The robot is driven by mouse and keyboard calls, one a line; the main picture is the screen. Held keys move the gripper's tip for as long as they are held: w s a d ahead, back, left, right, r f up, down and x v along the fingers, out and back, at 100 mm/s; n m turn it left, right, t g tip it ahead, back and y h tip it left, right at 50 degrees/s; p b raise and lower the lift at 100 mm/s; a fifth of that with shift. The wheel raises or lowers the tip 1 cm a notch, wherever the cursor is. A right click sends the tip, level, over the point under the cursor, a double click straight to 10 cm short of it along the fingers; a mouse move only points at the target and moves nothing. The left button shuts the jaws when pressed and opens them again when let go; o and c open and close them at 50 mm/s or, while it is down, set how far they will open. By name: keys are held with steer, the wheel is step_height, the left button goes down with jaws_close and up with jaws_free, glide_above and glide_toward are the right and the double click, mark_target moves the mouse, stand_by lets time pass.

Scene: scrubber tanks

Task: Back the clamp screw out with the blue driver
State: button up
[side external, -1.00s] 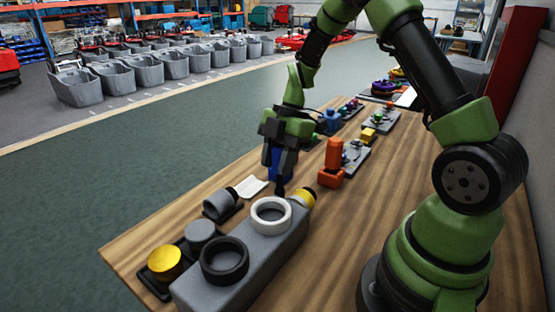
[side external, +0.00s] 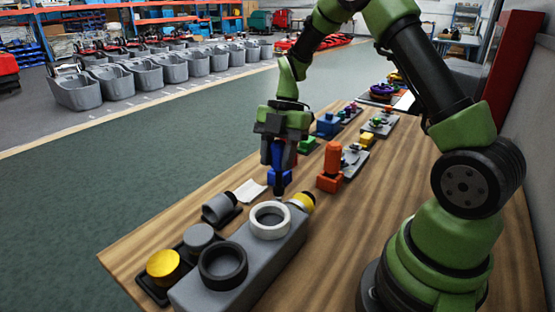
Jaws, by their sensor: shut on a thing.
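My gripper (side external: 279,158) is shut on the blue driver (side external: 276,156), which it holds upright. The driver's dark lower end points down at the far end of the grey block (side external: 255,262), close behind the white ring (side external: 270,220). I cannot tell whether the tip touches anything. The clamp screw cannot be made out there. The block also bears a black ring (side external: 223,266) at its near end and a yellow and black cap (side external: 303,202) at its far end.
An orange driver (side external: 332,158) stands in an orange holder right of my gripper. Green (side external: 307,145) and blue (side external: 327,123) blocks lie behind. A grey cup (side external: 217,208), white sheet (side external: 250,191) and black tray with a yellow cylinder (side external: 164,267) lie left.

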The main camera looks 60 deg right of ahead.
steer(key=m+t, duration=0.1)
steer(key=m, duration=0.4)
steer(key=shift+t, duration=0.4)
steer(key=m, duration=0.2)
steer(key=m+t, duration=0.1)
steer(key=m+t+h, duration=0.1)
steer(key=m, duration=0.1)
steer(key=shift+w+m, duration=0.25)
steer(key=shift+m, duration=0.05)
steer(key=m, duration=0.2)
steer(key=m+t+h, duration=0.1)
steer(key=m, duration=0.1)
steer(key=shift+d+m+h, duration=0.1)
steer(key=shift+m+h, duration=0.2)
steer(key=shift+m, duration=0.1)
steer(key=m+h, duration=0.1)
steer(key=m, duration=0.1)
steer(key=m+h, duration=0.1)
steer(key=m, duration=0.2)
steer(key=shift+w+d+t, duration=0.15)
steer(key=shift+d+t, duration=0.05)
steer(key=shift+t, duration=0.1)
steer(key=shift+f, duration=0.45)
steer(key=shift+f, duration=0.25)
steer(key=shift+f, duration=0.25)
